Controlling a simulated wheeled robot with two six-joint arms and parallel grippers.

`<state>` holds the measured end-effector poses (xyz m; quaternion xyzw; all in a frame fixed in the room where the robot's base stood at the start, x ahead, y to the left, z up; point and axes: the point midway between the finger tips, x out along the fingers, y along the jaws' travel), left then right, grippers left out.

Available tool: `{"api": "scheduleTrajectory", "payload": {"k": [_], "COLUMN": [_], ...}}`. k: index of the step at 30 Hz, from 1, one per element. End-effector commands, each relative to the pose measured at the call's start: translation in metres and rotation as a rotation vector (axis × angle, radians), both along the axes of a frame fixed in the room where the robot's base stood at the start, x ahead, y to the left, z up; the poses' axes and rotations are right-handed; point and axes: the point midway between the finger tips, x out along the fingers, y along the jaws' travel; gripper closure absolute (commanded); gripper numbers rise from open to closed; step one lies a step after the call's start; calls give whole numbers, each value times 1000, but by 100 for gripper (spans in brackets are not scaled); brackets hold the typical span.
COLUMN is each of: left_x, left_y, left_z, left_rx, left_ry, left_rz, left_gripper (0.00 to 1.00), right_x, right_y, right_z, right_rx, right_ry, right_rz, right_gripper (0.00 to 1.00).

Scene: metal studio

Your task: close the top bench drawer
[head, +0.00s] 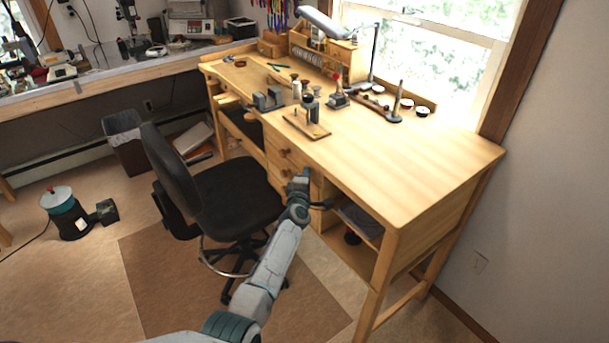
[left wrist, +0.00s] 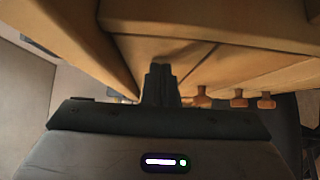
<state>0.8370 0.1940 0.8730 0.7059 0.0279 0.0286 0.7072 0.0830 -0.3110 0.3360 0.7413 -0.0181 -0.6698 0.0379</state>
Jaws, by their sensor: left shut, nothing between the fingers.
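The wooden bench (head: 420,160) stands against the window wall. The top bench drawer (head: 279,149) is in a stack under its top, with a round wooden knob. How far it stands out is hard to tell. My left gripper (head: 302,176) is shut and empty at the right side of the drawer fronts, just below the bench edge, and hides part of them. In the left wrist view, the shut fingers (left wrist: 160,82) point at wooden boards close ahead, with several wooden knobs (left wrist: 202,97) to their right. Contact cannot be told. My right gripper is not in view.
A black office chair (head: 236,198) stands close to the bench, left of my left arm. An open shelf (head: 358,220) lies to the right of the gripper. Small tools and a wooden block (head: 306,125) stand on the bench top.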

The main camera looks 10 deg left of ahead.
Motion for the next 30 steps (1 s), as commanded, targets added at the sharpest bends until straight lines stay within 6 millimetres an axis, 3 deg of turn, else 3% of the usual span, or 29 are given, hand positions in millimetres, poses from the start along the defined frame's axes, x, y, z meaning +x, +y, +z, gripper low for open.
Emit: {"api": "scheduleTrajectory", "payload": {"k": [5, 10, 18, 30], "left_x": [-20, -54, -97, -109], "left_y": [-5, -5, -6, -6], "left_z": [6, 5, 1, 1], "left_rx": [-6, -4, -3, -2], "left_ry": [-2, 0, 0, -1], "left_rz": [-4, -1, 1, 2], "left_gripper": [100, 100, 100, 100], "right_x": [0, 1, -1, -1], "right_y": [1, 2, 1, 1], "right_z": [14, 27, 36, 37], "right_rx": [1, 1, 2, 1], "right_ry": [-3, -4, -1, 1], "right_rz": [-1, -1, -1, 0], "right_gripper": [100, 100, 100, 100]}}
